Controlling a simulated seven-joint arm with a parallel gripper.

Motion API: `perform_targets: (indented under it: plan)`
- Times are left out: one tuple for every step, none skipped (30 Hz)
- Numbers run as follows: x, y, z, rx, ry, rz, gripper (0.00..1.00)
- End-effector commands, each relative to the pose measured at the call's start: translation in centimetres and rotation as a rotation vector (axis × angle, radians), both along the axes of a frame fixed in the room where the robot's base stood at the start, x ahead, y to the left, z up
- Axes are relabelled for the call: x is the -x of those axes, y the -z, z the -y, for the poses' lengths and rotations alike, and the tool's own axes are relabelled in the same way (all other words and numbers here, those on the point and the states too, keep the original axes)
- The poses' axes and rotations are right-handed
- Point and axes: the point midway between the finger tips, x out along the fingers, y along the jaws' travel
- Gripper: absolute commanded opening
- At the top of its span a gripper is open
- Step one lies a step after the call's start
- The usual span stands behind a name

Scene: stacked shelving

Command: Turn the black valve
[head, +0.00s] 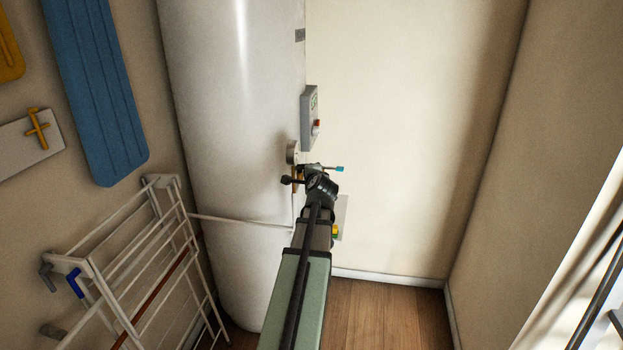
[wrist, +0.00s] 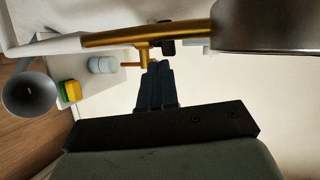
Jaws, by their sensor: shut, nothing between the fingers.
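A black knob (head: 286,180), which looks like the black valve, sticks out to the left of the pipework on the white tank in the head view. In the wrist view a small black piece (wrist: 167,47) sits on the brass pipe (wrist: 110,40), just beyond my fingertips. I cannot tell for sure that it is the same valve. My gripper (wrist: 157,66) is shut and empty, its tips close to a short brass stub under the pipe. Whether they touch it is unclear. In the head view my gripper (head: 311,170) partly hides the pipework.
The tall white tank (head: 215,130) carries a grey control box (head: 310,118). A blue-tipped handle (head: 340,169) is right of my gripper. A drying rack (head: 150,250) stands at left. A grey round cup-like part (wrist: 30,93) and a yellow-green block (wrist: 69,92) show in the wrist view.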

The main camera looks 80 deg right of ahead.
Motion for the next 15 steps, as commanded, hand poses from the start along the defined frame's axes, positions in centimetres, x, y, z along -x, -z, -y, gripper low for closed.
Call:
perform_targets:
  plan:
    - [-0.4, -0.1, 1.1, 0.000, -0.001, 0.000, 0.00]
    - [-0.5, -0.1, 1.4, 0.000, -0.001, 0.000, 0.00]
    - [-0.7, -0.1, 1.8, 0.000, -0.001, 0.000, 0.00]
    - [-0.8, -0.1, 2.1, 0.000, -0.001, 0.000, 0.00]
    - [-0.9, -0.1, 2.4, 0.000, -0.001, -0.001, 0.00]
    - [-1.1, -0.1, 2.7, 0.000, -0.001, -0.001, 0.00]
    - [-1.1, -0.1, 2.9, 0.000, -0.001, -0.001, 0.00]
    - [-1.2, -0.1, 3.0, -0.001, 0.000, -0.001, 0.00]
    - [-1.3, -0.1, 3.2, -0.001, 0.000, -0.001, 0.00]
    - [-1.3, 0.0, 3.3, -0.001, 0.000, -0.001, 0.00]
    - [-1.4, 0.0, 3.4, -0.001, 0.000, 0.000, 0.00]
    - [-1.4, 0.0, 3.4, -0.001, 0.000, 0.000, 0.00]
    - [-1.4, 0.0, 3.5, -0.001, 0.000, 0.000, 0.00]
    - [-1.4, 0.0, 3.5, -0.001, 0.000, 0.000, 0.00]
    - [-1.4, 0.0, 3.5, -0.001, 0.000, 0.000, 0.00]
